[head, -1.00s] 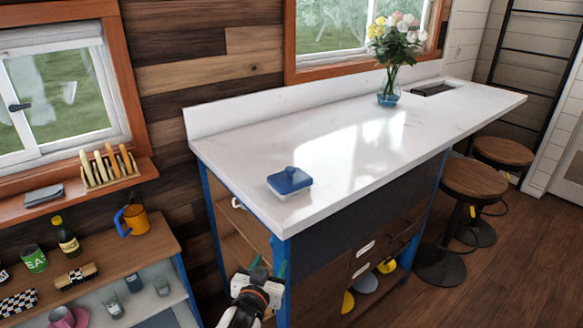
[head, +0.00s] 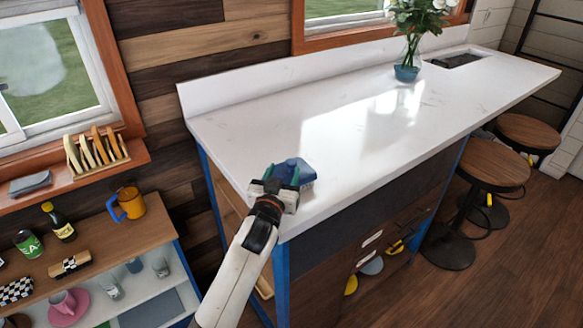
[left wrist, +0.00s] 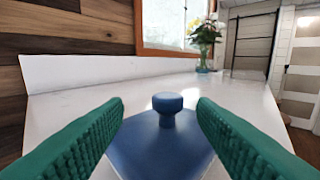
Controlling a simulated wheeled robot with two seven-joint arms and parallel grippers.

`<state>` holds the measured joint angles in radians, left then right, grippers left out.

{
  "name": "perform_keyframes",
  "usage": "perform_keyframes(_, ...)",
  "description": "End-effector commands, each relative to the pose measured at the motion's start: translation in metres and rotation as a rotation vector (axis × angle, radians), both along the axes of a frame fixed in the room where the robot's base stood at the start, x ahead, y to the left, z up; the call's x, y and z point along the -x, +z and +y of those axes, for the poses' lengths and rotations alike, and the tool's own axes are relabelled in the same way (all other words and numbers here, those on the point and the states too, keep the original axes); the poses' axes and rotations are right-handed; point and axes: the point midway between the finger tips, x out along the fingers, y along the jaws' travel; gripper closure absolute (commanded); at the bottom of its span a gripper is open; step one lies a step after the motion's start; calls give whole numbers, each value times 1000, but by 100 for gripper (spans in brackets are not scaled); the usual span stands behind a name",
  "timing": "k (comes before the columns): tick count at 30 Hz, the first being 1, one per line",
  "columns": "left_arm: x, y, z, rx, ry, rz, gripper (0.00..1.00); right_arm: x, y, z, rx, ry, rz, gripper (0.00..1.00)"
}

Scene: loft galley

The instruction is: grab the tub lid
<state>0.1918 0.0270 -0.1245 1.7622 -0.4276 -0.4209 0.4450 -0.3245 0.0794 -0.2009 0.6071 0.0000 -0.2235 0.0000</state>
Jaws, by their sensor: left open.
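The blue tub lid (left wrist: 150,143) with its round knob (left wrist: 167,105) lies near the front left corner of the white counter. In the head view the lid (head: 298,168) is partly hidden behind my left gripper (head: 282,178). My left gripper is open, and in the left wrist view its green fingers (left wrist: 160,125) stand apart on either side of the knob, with a gap on each side. My right gripper is not in view.
The white counter (head: 350,125) is clear around the lid. A flower vase (head: 408,65) stands farther back on it. Stools (head: 485,165) stand to the right. A low shelf (head: 100,240) with an orange mug (head: 130,203) and bottles is at the left.

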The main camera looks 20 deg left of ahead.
Motion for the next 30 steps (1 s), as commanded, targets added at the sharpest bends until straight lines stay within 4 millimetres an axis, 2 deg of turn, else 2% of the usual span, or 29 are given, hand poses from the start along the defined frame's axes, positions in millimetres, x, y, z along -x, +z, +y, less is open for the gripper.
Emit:
perform_keyframes(4,-10,1,-2,1,1,1,48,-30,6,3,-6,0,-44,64)
perform_keyframes(7,-23,1,-4,0,0,2,48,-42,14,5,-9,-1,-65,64)
perform_keyframes(15,-51,-2,-5,0,0,1,48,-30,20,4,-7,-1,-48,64)
perform_keyframes(23,-54,-3,-5,0,0,0,48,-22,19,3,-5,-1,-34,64)
perform_keyframes(24,-54,-3,-5,0,0,0,50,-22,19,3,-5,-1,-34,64)
perform_keyframes(30,-53,-4,-5,0,0,0,82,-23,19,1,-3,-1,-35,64)
